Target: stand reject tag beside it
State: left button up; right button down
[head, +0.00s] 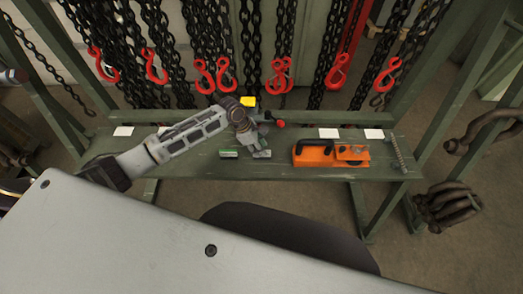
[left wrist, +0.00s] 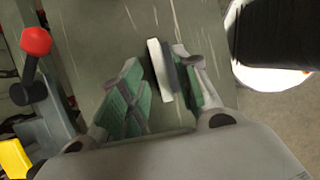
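My left gripper (head: 246,153) is low over the green shelf (head: 200,165), near the middle. Its green-padded fingers are spread apart in the left wrist view (left wrist: 158,88). A small thin plate (left wrist: 159,70), pale on one side and dark grey on the other, shows between the fingers, nearer the right one. It may be the reject tag, but no marking is readable. I cannot tell whether a finger touches it. In the head view the gripper hides it. My right gripper is not in view.
An orange tool (head: 330,153) lies on the shelf to the right, beside a coil spring (head: 398,152). A red knob (left wrist: 35,41) and a yellow block (left wrist: 14,160) are left of the fingers. Chains with red hooks (head: 337,72) hang behind. White cards (head: 374,133) line the back edge.

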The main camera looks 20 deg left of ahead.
pick_arm(q)
jog(key=w+v, duration=0.1)
jog(key=v, duration=0.8)
jog(key=shift+s, duration=0.5)
jog(key=shift+a, duration=0.2)
